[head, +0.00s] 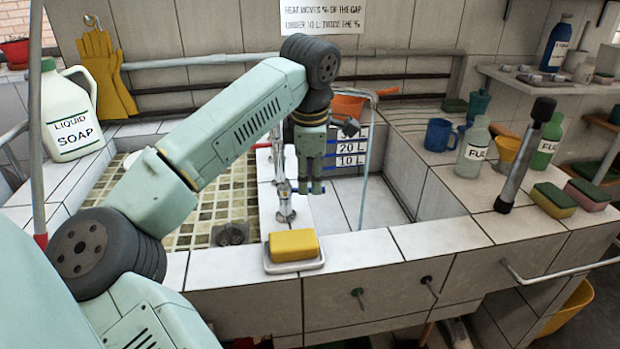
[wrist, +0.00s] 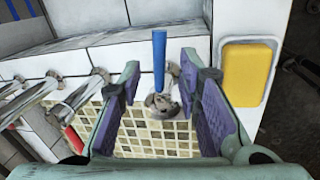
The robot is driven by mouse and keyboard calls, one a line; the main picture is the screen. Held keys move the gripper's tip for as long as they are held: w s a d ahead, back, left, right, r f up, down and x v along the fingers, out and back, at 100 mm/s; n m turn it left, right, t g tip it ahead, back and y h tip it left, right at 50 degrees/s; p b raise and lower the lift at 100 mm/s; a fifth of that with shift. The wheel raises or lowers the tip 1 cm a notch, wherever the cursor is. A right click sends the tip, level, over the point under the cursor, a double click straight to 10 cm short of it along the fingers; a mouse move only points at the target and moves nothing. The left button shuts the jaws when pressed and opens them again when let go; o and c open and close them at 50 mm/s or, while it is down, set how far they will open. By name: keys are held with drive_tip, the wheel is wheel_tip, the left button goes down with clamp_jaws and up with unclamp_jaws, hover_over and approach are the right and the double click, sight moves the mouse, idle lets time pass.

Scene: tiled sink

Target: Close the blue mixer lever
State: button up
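The blue mixer lever (wrist: 159,60) shows in the wrist view as a straight blue bar, upright in the picture. It appears between the two purple-padded fingers of my gripper (wrist: 160,72), with a visible gap on each side. My gripper is open and empty. In the head view my gripper (head: 310,188) points down beside the metal tap pipes (head: 284,175), above the tiled ledge between the basins. The wrist view also shows the metal pipes (wrist: 35,92) at left and a red handle (wrist: 73,138).
A yellow sponge (head: 293,245) lies in a white dish on the front ledge. A metal drain piece (head: 230,234) sits in the mosaic basin (head: 190,241). A white soap jug (head: 70,112) stands at left. A blue mug (head: 440,135) and bottles stand at right.

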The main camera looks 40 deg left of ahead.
drive_tip(key=shift+w+a+f, duration=0.1)
drive_tip(key=shift+w+f, duration=0.1)
drive_tip(key=shift+f, duration=0.75)
clamp_jaws()
